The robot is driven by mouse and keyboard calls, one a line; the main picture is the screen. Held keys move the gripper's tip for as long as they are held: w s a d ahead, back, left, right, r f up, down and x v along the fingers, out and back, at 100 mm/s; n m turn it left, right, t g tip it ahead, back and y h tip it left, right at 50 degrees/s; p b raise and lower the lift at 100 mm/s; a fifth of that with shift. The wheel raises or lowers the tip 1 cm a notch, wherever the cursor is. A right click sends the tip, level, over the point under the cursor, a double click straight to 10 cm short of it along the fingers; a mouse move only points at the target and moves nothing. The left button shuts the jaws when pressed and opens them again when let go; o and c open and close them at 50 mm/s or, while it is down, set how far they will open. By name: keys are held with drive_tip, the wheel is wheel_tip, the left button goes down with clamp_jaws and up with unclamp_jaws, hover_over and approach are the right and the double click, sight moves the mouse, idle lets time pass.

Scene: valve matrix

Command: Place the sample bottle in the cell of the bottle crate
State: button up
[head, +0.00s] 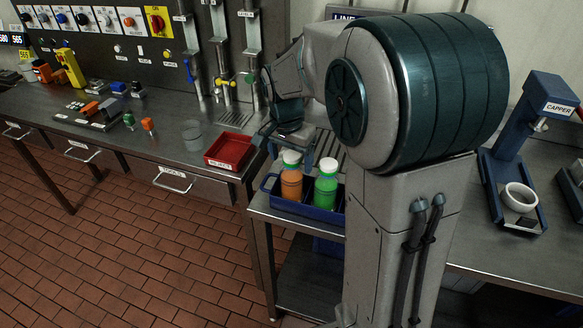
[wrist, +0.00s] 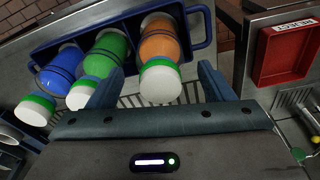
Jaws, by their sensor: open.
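The blue bottle crate (head: 318,212) stands on the front of the metal bench, and also shows in the wrist view (wrist: 200,27). An orange bottle (head: 291,184), a green bottle (head: 326,190) and a blue bottle (wrist: 57,75) stand in it, all with white caps and green rings. My arm hides the blue one in the head view. In the wrist view my gripper (wrist: 158,72) is open, its fingers on either side of the orange bottle's cap with gaps showing. Which bottle is the sample bottle, I cannot tell.
A red reject tray (head: 230,150) lies left of the crate, also at the right of the wrist view (wrist: 288,50). A clear beaker (head: 193,138) stands beyond it. A blue capper (head: 520,150) stands on the right bench. A drain grille lies behind the crate.

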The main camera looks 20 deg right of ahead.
drive_tip(key=r, duration=0.7)
drive_tip(key=shift+s+a, duration=0.3)
drive_tip(key=shift+s+r, duration=0.2)
drive_tip(key=shift+r, duration=0.05)
drive_tip(key=s+f+n+t, duration=0.1)
drive_tip(key=s+n, duration=0.3)
drive_tip(key=s, duration=0.5)
drive_tip(key=s+f+n+t+y, duration=0.1)
drive_tip(key=s+f+n, duration=0.3)
drive_tip(key=s, duration=0.5)
drive_tip(key=shift+s+d+n, duration=0.4)
drive_tip(key=shift+d+n, duration=0.05)
drive_tip(key=shift+n, duration=0.05)
